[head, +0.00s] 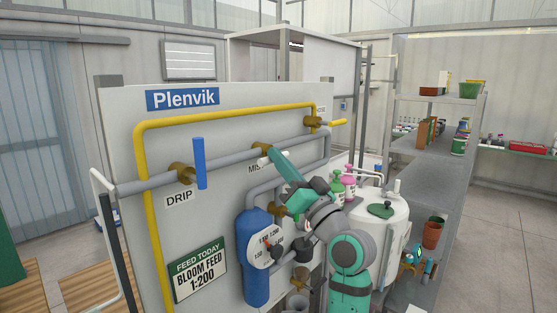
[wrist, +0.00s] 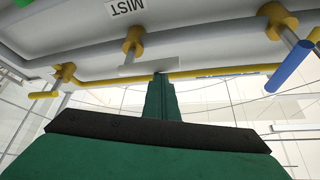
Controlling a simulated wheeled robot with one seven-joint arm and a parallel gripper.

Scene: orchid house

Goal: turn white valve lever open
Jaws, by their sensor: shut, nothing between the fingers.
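The white valve lever (head: 264,158) sits on the middle brass valve (head: 262,147) of the grey pipe, by the partly hidden MIST label (head: 254,168). It lies roughly along the pipe. In the wrist view the white lever (wrist: 136,69) shows as a short pale bar under its brass stem (wrist: 133,40). My gripper (head: 271,153) is shut and empty, its teal fingers reaching up to the lever and covering part of it in the head view. In the wrist view the fingertips (wrist: 160,76) meet the lever's edge near one end; I cannot tell whether they touch.
A blue lever (head: 199,163) stands upright on the DRIP valve to the left. A yellow lever (head: 337,122) is at the upper right. A blue dosing cylinder (head: 256,285) and a white tank (head: 385,225) stand close to my arm. A shelf (head: 440,165) is at right.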

